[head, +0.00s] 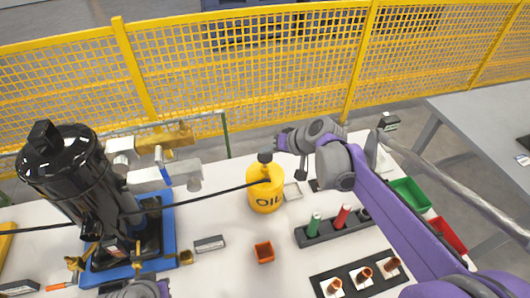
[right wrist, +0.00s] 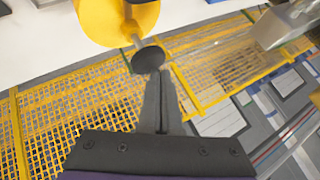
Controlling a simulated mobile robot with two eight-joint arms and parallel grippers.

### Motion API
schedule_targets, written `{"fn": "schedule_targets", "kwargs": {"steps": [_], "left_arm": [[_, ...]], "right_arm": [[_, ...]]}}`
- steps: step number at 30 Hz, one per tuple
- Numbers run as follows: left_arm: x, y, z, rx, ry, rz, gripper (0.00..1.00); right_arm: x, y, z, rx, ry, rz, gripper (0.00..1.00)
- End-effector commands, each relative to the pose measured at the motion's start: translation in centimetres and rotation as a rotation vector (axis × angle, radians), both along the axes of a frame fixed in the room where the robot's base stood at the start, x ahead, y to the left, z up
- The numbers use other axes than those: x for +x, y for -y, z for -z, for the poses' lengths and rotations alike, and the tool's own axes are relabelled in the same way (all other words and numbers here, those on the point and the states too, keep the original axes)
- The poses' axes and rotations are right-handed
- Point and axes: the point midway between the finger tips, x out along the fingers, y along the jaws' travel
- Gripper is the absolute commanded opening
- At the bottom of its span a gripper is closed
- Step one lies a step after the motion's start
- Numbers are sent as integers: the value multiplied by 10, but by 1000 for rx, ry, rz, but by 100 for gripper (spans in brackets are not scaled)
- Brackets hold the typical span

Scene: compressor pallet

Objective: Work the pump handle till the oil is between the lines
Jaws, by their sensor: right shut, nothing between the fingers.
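The yellow oil can (head: 265,195), marked OIL, stands upright on the white table. A dark knob (head: 265,157) tops it, which I take for the pump handle's grip. A black hose (head: 225,193) runs left from the can to the black compressor (head: 75,170) on its blue base. My right gripper (head: 281,141) is by the can's top. In the right wrist view its fingers (right wrist: 158,78) are shut and empty, with tips close to the knob (right wrist: 147,58); contact is unclear. My left gripper (head: 135,290) is cut off at the bottom edge. I cannot make out oil lines.
An orange cup (head: 264,252) stands in front of the can. A dark rack (head: 338,230) with green and red cylinders and a dark tray (head: 330,275) with copper parts are at right. Green (head: 409,194) and red (head: 447,236) bins lie beyond. A yellow fence (head: 240,75) stands behind.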

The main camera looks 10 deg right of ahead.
Motion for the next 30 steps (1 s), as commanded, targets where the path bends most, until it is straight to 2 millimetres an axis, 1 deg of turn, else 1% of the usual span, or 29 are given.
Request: {"fn": "schedule_targets", "kwargs": {"steps": [1, 3, 13, 17, 30], "left_arm": [[1, 0, -5, 0, 2, 0, 0], [2, 0, -7, 0, 4, 0, 0], [2, 0, -7, 0, 3, 0, 0], [3, 0, -11, 0, 6, 0, 0], [15, 0, -47, 0, 29, 0, 0]], "right_arm": [[0, 0, -6, 0, 1, 1, 0], [0, 0, -8, 0, 1, 1, 0], [0, 0, -8, 1, 0, 1, 0], [0, 0, -13, 1, 1, 0, 0], [1, 0, -57, 1, 2, 1, 0]]}}
